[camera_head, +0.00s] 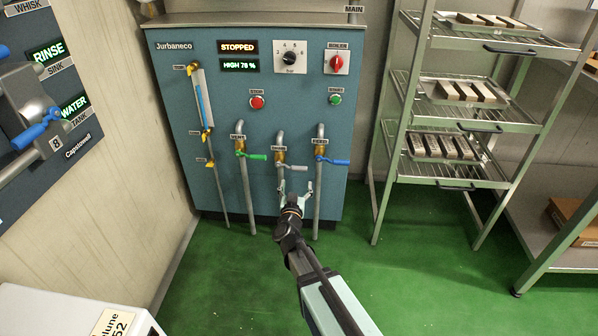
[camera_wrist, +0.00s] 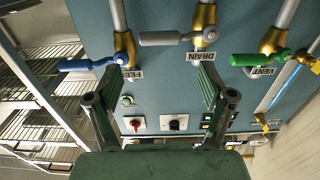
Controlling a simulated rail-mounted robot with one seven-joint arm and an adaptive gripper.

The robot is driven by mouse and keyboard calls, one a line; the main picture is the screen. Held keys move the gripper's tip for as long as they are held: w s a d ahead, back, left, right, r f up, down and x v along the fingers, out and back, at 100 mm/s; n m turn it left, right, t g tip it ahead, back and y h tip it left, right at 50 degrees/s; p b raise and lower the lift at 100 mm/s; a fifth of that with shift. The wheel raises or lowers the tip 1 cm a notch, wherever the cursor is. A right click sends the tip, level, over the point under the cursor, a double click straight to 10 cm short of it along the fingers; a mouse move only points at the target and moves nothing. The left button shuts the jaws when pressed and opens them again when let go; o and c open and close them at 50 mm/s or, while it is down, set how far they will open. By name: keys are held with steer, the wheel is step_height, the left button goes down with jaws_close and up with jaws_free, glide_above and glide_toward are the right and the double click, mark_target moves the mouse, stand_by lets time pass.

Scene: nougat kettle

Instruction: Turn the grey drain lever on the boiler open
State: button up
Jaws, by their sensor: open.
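The grey drain lever (camera_wrist: 168,38) sticks out sideways, crosswise to its upright pipe, from the brass DRAIN valve (camera_wrist: 203,20). In the wrist view, which shows the boiler upside down, the lever points left from the valve. In the head view the grey lever (camera_head: 298,167) sits at the middle valve of the blue boiler panel (camera_head: 215,110) and points right. My gripper (camera_head: 296,188) is open and empty, just below and in front of the lever. In the wrist view my gripper's fingers (camera_wrist: 153,85) are spread, and the lever lies beyond their tips, apart from them.
The green VENT lever (camera_head: 256,156) and blue FEED lever (camera_head: 332,161) flank the drain valve closely, both sideways. Upright pipes (camera_head: 247,190) run down beside it. A wire rack (camera_head: 470,115) stands right, a second panel (camera_head: 40,130) left. The green floor (camera_head: 420,280) is clear.

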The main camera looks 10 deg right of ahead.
mark_target(299, 170)
steer(key=b+x, duration=0.2)
steer(key=x, duration=0.8)
steer(key=shift+b, duration=0.3)
steer(key=shift+c, duration=0.3)
jaws_close()
steer(key=shift+d, duration=0.1)
